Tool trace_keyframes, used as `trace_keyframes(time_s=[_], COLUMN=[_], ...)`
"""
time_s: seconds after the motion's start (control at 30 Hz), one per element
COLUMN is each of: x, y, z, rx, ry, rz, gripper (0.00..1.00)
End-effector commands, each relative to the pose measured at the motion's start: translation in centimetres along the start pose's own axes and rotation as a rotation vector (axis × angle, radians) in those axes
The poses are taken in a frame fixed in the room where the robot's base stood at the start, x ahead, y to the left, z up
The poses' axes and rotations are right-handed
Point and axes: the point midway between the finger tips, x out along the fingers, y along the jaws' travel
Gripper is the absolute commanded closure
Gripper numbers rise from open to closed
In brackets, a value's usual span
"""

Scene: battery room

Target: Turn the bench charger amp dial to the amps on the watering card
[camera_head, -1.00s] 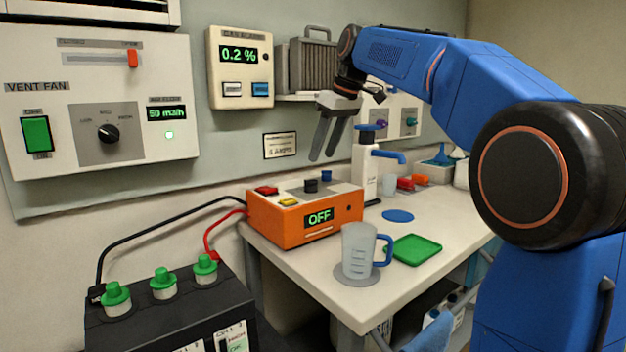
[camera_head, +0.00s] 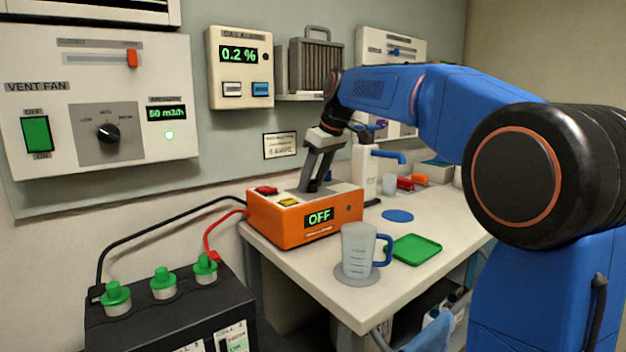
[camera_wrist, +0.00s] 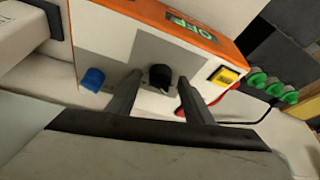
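The bench charger (camera_head: 292,236) is an orange box with a pale top on the bench; its green display reads OFF. Its black amp dial (camera_wrist: 160,77) shows in the wrist view on the top panel; in the head view my fingers hide it. My gripper (camera_head: 310,187) points down at the charger top. In the wrist view it is open (camera_wrist: 158,82), with one finger on each side of the dial and gaps visible between. A small white card (camera_head: 280,144) hangs on the wall behind the charger; its text is too small to read.
A measuring jug (camera_head: 358,250) stands on the bench in front, beside a green tray (camera_head: 413,249). A white dispenser bottle (camera_head: 364,172) stands behind. Red and black cables run left to the battery (camera_head: 160,318).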

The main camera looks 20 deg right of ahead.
Motion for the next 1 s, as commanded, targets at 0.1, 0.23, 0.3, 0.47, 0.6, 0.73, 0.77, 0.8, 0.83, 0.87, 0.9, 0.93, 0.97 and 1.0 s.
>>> trace_keyframes(time_s=[0.1,0.23,0.3,0.47,0.6,0.73,0.77,0.8,0.83,0.87,0.9,0.93,0.97,1.0], x=[-0.01,-0.02,-0.03,-0.06,-0.09,-0.09,-0.08,-0.07,-0.06,-0.05,-0.04,-0.03,-0.02,-0.02], y=[0.0,0.0,0.0,-0.03,-0.1,-0.23,-0.26,-0.27,-0.3,-0.32,-0.35,-0.38,-0.39,-0.4], z=[0.0,0.0,0.0,-0.01,0.0,-0.04,-0.04,-0.02,-0.03,-0.03,-0.07,-0.1,-0.1,-0.12], rx=[0.0,0.0,0.002,0.021,0.07,0.146,0.167,0.197,0.222,0.247,0.281,0.307,0.333,0.369], ry=[0.0,0.0,0.0,0.0,0.001,0.001,0.001,0.0,0.0,0.0,0.001,0.001,0.001,0.001], rz=[0.0,0.0,0.001,0.01,0.031,0.062,0.071,0.084,0.093,0.104,0.118,0.129,0.14,0.154], gripper=[0.8,0.93,0.93,0.93,0.93,0.93,0.93,0.93,0.93,0.93,0.93,0.93,0.93,0.93])
